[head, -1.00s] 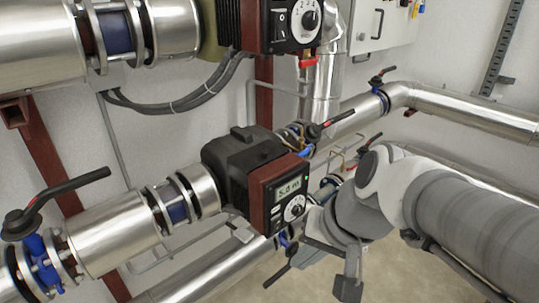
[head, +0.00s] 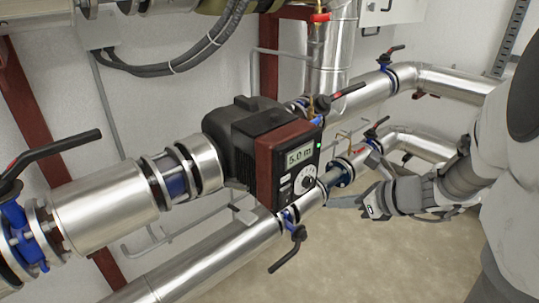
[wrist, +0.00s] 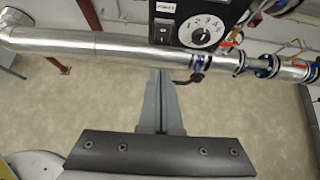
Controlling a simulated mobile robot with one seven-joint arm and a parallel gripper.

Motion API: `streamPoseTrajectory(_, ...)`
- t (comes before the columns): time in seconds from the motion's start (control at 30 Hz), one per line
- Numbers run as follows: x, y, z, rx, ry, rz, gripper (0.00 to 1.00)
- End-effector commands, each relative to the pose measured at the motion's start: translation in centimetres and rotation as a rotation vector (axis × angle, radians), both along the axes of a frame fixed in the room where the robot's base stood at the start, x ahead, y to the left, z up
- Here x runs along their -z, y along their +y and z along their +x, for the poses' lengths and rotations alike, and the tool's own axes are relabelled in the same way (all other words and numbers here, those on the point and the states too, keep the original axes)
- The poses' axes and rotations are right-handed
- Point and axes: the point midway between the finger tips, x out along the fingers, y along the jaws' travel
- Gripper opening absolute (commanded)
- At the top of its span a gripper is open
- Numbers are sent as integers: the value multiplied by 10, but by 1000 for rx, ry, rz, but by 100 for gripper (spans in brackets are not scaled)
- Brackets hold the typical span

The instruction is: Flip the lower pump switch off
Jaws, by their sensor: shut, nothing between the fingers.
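The lower pump (head: 243,140) is a black and dark red unit on the silver pipe in the head view. Its front panel has a lit display (head: 299,156) reading 5.0 m and a white round dial (head: 305,178). A black rocker switch (head: 285,194) sits left of the dial. In the wrist view the switch (wrist: 163,32) is near the top, left of the numbered dial (wrist: 201,32). Its position is too small to tell. My gripper (head: 331,202) is shut and empty, apart from the panel and to its right. In the wrist view its fingertips (wrist: 161,73) appear below the switch.
A silver pipe (wrist: 110,42) crosses the wrist view between the fingertips and panel. A black-handled valve (head: 290,247) hangs below the pump. Red-tipped valve levers (head: 345,91) and further pipes (head: 445,77) lie behind and right. Open floor is below.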

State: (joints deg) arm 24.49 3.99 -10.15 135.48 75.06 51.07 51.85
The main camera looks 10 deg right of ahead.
Motion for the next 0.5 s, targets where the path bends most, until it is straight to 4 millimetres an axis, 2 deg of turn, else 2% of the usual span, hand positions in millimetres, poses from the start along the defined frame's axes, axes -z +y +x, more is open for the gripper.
streamPoseTrajectory(0.37,1,-2,1,17,5,11,0)
streamPoseTrajectory(0.5,8,2,7,14,6,10,0)
